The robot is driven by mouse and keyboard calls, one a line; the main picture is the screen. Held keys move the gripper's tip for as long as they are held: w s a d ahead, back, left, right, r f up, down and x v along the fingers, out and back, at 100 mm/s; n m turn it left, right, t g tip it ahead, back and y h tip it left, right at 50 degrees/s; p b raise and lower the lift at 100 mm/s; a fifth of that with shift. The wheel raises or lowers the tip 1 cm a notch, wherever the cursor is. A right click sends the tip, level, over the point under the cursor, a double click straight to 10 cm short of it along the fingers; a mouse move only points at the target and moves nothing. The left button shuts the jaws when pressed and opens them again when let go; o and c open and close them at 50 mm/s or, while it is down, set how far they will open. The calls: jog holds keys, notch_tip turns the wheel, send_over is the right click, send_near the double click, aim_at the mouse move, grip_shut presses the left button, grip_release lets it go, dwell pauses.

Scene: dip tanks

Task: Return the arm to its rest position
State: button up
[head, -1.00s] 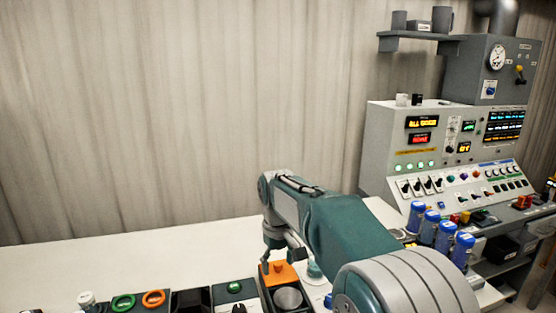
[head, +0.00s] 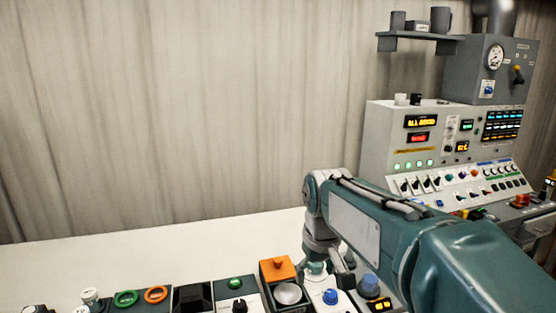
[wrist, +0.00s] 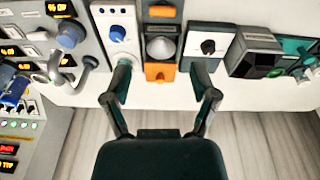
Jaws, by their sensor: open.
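My arm reaches in from the lower right in the head view, bent at its elbow, with its end hanging over the row of control modules. My gripper (wrist: 163,88) is open in the wrist view, its two dark fingers spread with nothing between the tips. Past the fingertips lies a module with an orange block and a grey round dish (wrist: 160,48). The orange block (head: 277,268) also shows in the head view, just left of the arm's end. In the head view the fingers are small and partly hidden by the wrist.
A light bench (head: 120,262) carries the modules along its front, including green and orange rings (head: 156,295) and a blue knob (head: 330,297). A control console (head: 385,140) with switches and displays stands at the right, under a shelf (head: 415,37). The bench behind the modules is bare.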

jog(key=s+d+f+m+t, duration=0.1)
jog(key=s+d, duration=0.3)
jog(key=s, duration=0.5)
jog(key=s+d+f+m+t, duration=0.2)
jog(key=s+d+m, duration=0.1)
jog(key=s, duration=0.7)
jog(key=shift+s+d+f+t, duration=0.2)
jog(key=shift+d+f+t, duration=0.1)
jog(key=shift+d, duration=0.3)
